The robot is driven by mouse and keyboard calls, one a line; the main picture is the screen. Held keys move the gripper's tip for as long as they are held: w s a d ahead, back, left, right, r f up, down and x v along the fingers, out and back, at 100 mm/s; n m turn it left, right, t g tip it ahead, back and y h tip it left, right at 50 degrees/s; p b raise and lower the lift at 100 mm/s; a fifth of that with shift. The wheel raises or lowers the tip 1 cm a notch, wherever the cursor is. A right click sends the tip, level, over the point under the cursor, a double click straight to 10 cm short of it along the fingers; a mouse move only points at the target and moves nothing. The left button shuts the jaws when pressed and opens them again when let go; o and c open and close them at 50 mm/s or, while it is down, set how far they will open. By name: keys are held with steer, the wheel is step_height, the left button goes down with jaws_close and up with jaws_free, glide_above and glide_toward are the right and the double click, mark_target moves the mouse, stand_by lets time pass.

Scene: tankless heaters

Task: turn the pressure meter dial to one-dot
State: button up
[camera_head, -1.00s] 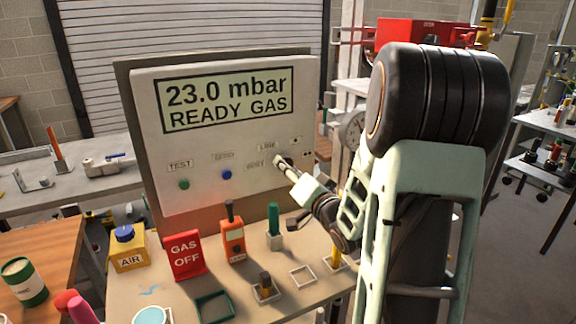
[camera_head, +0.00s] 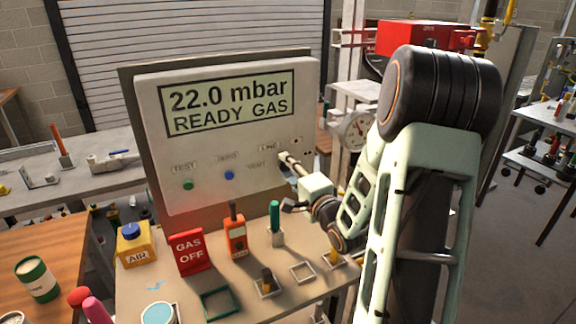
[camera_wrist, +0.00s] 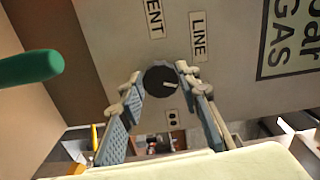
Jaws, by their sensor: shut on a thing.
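The pressure meter (camera_head: 220,160) is a pale upright panel. Its display (camera_head: 229,104) reads "22.0 mbar READY GAS". In the wrist view its dial (camera_wrist: 158,82) is a round black knob with a short white mark pointing to the right of that picture. Labels VENT and LINE (camera_wrist: 198,37) are above the dial and a two-dot label (camera_wrist: 173,118) is below it. I cannot make out the one-dot label in the wrist view; a small dotted label (camera_head: 296,140) shows in the head view. My gripper (camera_wrist: 161,76) is shut on the dial, one finger on each side.
Below the panel, a bench holds a yellow AIR box (camera_head: 133,247), a red GAS OFF sign (camera_head: 190,252), an orange handheld device (camera_head: 235,236) and a green-handled tool (camera_head: 274,216). A round gauge (camera_head: 357,132) is behind my arm.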

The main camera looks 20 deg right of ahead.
stand_by(0.3)
steer(key=o, duration=1.2)
steer(key=shift+c, duration=0.2)
steer(key=s, duration=0.7)
steer(key=shift+s+d, duration=0.15)
steer(key=shift+s, duration=0.1)
